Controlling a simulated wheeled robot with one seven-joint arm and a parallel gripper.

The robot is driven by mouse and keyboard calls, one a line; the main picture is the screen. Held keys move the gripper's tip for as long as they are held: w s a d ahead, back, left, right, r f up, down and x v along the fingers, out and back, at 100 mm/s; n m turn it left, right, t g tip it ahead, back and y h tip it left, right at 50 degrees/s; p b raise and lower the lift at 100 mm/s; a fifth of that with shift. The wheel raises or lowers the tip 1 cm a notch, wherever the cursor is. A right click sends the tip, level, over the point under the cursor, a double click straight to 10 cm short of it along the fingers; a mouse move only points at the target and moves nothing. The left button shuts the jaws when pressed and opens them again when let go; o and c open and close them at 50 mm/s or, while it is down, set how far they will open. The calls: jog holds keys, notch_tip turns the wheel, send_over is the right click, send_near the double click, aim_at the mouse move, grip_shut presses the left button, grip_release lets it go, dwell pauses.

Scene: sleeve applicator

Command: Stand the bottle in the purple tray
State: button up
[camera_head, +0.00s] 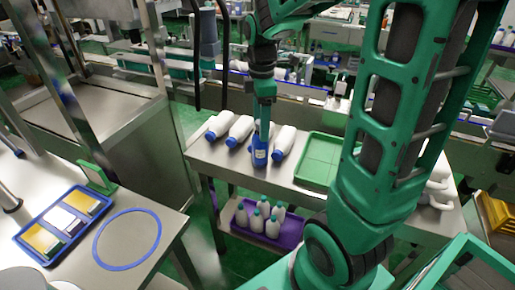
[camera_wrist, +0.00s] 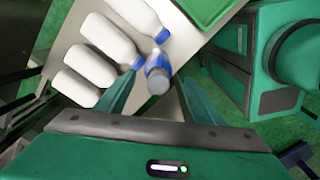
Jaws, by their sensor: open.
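A blue bottle (camera_head: 260,155) with a pale label stands upright near the front edge of the steel table. In the wrist view the blue bottle (camera_wrist: 155,63) is seen from above with its grey cap, between the green fingers. My gripper (camera_head: 263,122) is above the bottle, pointing down; it also shows in the wrist view (camera_wrist: 155,90) with its fingers apart on either side of the bottle. I cannot tell whether a finger touches it. The purple tray (camera_head: 291,239) is on the shelf under the table and holds several upright white bottles with teal caps.
Several white bottles with blue caps (camera_head: 240,130) lie on the table beside the blue bottle. A green tray (camera_head: 317,160) is to the right. The tabletop lies above the purple tray. A blue tray (camera_head: 28,238) and a blue ring (camera_head: 127,240) are on the left table.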

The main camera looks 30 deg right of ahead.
aim_at(260, 143)
jog(key=shift+w+f, duration=0.1)
jog(key=shift+f, duration=3.9)
jog(key=c, duration=1.5)
jog(key=shift+o, duration=0.2)
